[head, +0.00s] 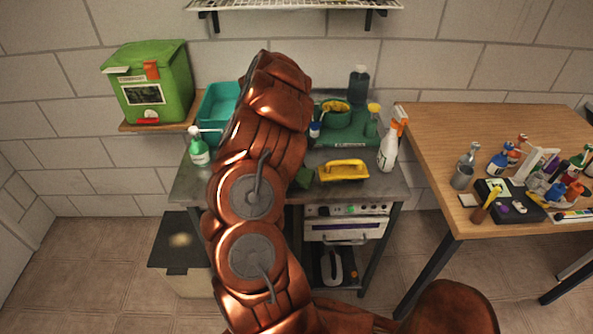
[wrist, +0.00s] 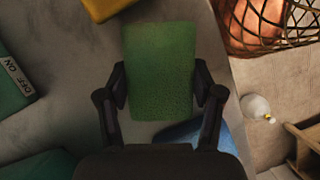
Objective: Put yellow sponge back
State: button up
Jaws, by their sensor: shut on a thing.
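My gripper (wrist: 161,90) is shut on a green, rough-faced, sponge-like block (wrist: 160,65); its fingers press on the block's left and right sides. No yellow side of this block shows. In the head view, a green block (head: 304,178) shows just right of my arm, over the grey worktop (head: 385,188); my arm hides the gripper there. A yellow thing with a raised handle (head: 343,170) sits on the worktop to its right. A yellow corner (wrist: 105,8) shows at the top of the wrist view.
A white spray bottle (head: 388,152) stands at the worktop's right, and a green-labelled bottle (head: 199,150) at its left. A wooden table (head: 470,125) holds many items. A wire basket (wrist: 285,42) shows at wrist-view upper right.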

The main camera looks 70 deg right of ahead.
jog(key=shift+f+b, duration=0.2)
jog(key=shift+b, duration=0.15)
jog(key=o, duration=1.1)
jog(key=shift+r, duration=0.2)
jog(key=shift+r+p, duration=0.1)
jog(key=shift+p, duration=0.25)
jog(key=shift+b+v, duration=2.3)
jog(key=shift+v, duration=3.6)
